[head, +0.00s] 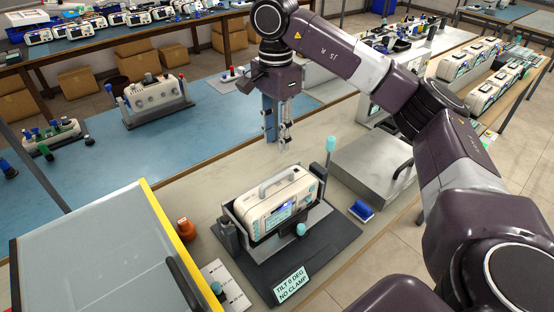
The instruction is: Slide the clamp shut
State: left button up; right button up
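A cream monitor (282,203) with a carry handle stands upright in a dark fixture (318,247) on the bench. A sign (292,285) on the fixture's front reads "TILT 0 DEG NO CLAMP". A small teal knob (300,229) sits in front of the monitor. A teal-topped lever (330,144) stands upright behind its right side. I cannot tell which part is the sliding clamp. My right gripper (283,147) hangs pointing down above the bench, behind the monitor and apart from it. Its finger opening is unclear. My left gripper is out of view.
A grey box (374,165) with a black handle lies right of the fixture. The blue mat (130,160) has free room.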

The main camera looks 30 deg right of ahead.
aim_at(296, 225)
jog(key=z, duration=1.2)
